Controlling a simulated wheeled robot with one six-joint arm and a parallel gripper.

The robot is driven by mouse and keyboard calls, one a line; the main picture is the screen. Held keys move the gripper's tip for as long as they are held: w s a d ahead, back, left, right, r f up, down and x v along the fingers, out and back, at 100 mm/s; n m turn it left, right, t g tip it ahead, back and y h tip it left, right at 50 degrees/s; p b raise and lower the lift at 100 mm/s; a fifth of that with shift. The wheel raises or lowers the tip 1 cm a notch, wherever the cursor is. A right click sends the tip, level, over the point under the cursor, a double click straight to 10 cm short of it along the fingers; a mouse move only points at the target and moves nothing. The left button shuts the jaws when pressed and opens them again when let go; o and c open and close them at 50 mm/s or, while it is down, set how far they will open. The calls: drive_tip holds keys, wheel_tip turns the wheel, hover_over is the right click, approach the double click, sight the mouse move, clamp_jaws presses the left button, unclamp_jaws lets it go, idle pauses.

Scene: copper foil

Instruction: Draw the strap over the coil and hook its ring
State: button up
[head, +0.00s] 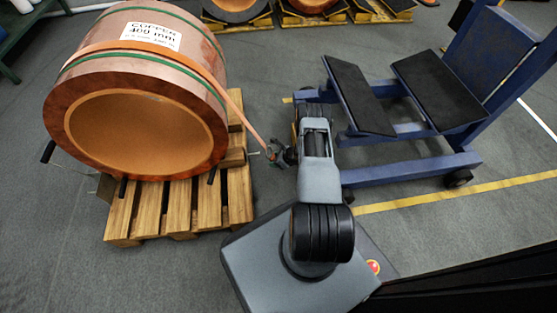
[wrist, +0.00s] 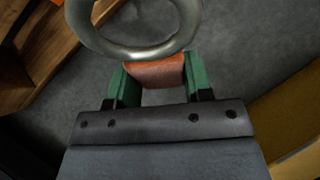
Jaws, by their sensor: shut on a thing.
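The copper coil (head: 135,90) lies on its side on a wooden pallet (head: 180,212), its bore facing me. The orange strap (head: 216,86) runs over the coil's top and slants down its right side to my gripper (head: 284,156), right of the pallet. In the wrist view, the green fingers of my gripper (wrist: 158,88) are shut on the orange strap end (wrist: 156,72). The steel ring (wrist: 135,50) is just beyond the fingers, partly cut off by the frame. In the head view, a small metal piece, perhaps the hook (head: 254,154), juts from the pallet's right side; its shape is unclear.
A blue cart (head: 410,172) with dark boards stands close to my arm on the right. More coils (head: 235,8) on pallets are at the back. A black handle (head: 47,152) is left of the coil. Grey floor is open in front of the pallet.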

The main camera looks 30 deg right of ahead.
drive_tip(key=shift+w+a+f+p, duration=0.1)
drive_tip(key=shift+w+a, duration=0.2)
drive_tip(key=shift+a, duration=0.45)
drive_tip(key=shift+w+a+p, duration=0.15)
drive_tip(key=shift+w+a, duration=0.15)
drive_tip(key=shift+a, duration=0.45)
drive_tip(key=shift+w+a+f+p, duration=0.1)
drive_tip(key=shift+w+a, duration=0.2)
drive_tip(key=shift+a, duration=0.45)
drive_tip(key=shift+w+a+f+b, duration=0.25)
drive_tip(key=shift+a+f+b, duration=0.15)
drive_tip(key=shift+a, duration=0.1)
drive_tip(key=o, duration=1)
drive_tip(key=shift+f, duration=0.1)
drive_tip(key=shift+o, duration=0.2)
drive_tip(key=p+v, duration=0.6)
drive_tip(key=v, duration=0.7)
drive_tip(key=shift+s+d+r, duration=0.15)
drive_tip(key=shift+d+r, duration=0.05)
drive_tip(key=shift+r, duration=0.1)
